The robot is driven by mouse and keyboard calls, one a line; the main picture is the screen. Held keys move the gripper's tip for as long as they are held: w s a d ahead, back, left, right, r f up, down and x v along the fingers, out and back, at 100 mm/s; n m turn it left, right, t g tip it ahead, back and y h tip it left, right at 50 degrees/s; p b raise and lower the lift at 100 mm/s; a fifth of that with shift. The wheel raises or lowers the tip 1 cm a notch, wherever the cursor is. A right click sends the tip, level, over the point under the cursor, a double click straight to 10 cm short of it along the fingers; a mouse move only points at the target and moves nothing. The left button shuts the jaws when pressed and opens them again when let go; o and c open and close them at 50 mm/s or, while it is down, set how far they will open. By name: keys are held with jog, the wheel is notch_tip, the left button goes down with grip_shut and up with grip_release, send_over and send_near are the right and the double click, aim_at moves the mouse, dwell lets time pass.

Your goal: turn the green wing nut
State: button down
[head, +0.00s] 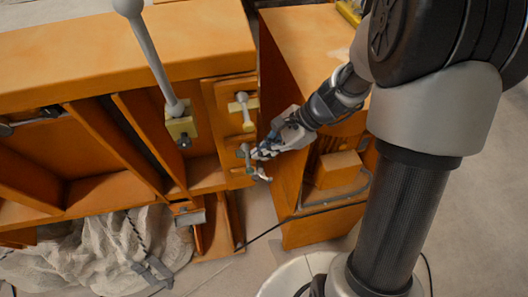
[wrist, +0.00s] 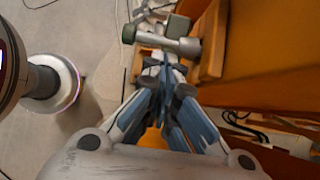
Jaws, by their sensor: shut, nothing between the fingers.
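The green wing nut (head: 244,153) is a small, dull grey-green piece on the right end of the orange frame, below a pale T-shaped handle. In the wrist view a grey-green part that looks like it (wrist: 178,27) shows at the top, beside a grey cylindrical bar. My gripper (head: 258,162) is just right of the wing nut, its fingers pointing left toward it. In the wrist view my gripper (wrist: 165,65) has its fingers together and empty, with the tips just below the bar. I cannot tell whether they touch it. The fingers hide part of the fitting.
The pale T-shaped handle (head: 243,107) sits just above the wing nut. A long grey lever (head: 155,60) with a ball end rises to the left. An orange cabinet (head: 290,200) stands close under my wrist. A crumpled pale sheet (head: 90,250) lies lower left.

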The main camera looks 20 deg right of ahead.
jog(key=shift+d+f, duration=0.1)
jog(key=shift+f, duration=0.1)
jog(key=shift+w+f+y+b, duration=0.1)
jog(key=shift+f+y+b, duration=0.35)
jog(key=shift+y+b, duration=0.55)
jog(key=shift+f, duration=0.3)
jog(key=shift+d+f+b+x, duration=0.1)
jog(key=shift+b+x, duration=0.2)
jog(key=shift+x, duration=0.75)
jog(key=shift+d+f+b+x, duration=0.15)
jog(key=shift+b+x, duration=0.1)
jog(key=shift+x, duration=0.85)
jog(key=shift+w+a, duration=0.1)
jog(key=shift+a, duration=0.1)
